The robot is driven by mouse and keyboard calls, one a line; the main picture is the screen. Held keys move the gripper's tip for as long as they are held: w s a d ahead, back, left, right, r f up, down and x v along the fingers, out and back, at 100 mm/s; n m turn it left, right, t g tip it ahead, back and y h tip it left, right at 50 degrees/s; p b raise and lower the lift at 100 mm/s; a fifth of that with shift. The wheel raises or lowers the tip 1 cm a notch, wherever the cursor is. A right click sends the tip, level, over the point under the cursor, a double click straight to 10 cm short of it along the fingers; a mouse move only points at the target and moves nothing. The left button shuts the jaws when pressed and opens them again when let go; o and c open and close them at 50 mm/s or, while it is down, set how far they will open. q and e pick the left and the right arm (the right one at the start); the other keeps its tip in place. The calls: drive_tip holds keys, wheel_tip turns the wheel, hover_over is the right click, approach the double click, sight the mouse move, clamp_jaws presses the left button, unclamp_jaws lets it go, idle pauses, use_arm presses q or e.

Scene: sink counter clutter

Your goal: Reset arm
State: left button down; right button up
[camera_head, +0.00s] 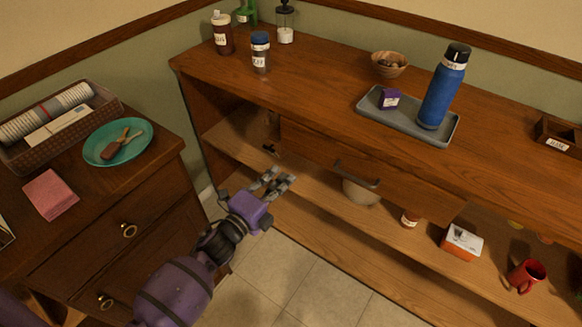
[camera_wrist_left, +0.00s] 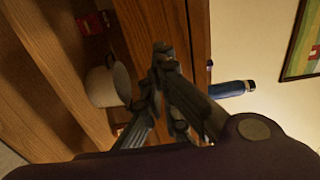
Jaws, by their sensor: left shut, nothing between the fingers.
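My left gripper (camera_head: 277,180) is at the end of a purple arm that comes in from the lower left in the head view. It is in front of the wooden shelf unit (camera_head: 310,105), near the left end of its drawer (camera_head: 345,170). Its fingers are shut with nothing between them, and they also show in the left wrist view (camera_wrist_left: 165,65). My right gripper is not in view.
A blue bottle (camera_head: 441,90) stands on a grey tray (camera_head: 405,122) on the unit. A teal plate (camera_head: 96,148) lies on the left cabinet. The tiled floor (camera_head: 300,292) is clear.

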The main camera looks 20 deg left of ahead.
use_arm(q)
drive_tip(key=shift+v, duration=0.8)
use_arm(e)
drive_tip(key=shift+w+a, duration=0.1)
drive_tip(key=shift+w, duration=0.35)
use_arm(q)
drive_tip(key=s+a+f+n+g+y+p, duration=0.1)
drive_tip(key=s+f+n+g+y+p, duration=0.15)
drive_tip(key=s+n, duration=0.5)
drive_tip(key=s+a+f+n+g+y+p, duration=0.1)
drive_tip(key=s+f+n+g+y+p, duration=0.2)
drive_tip(key=s+n, duration=0.45)
drive_tip(key=s+d+n+g+p, duration=0.1)
drive_tip(key=s+n+g+p, duration=0.2)
drive_tip(key=s, duration=1.9)
drive_tip(key=n+p, duration=0.3)
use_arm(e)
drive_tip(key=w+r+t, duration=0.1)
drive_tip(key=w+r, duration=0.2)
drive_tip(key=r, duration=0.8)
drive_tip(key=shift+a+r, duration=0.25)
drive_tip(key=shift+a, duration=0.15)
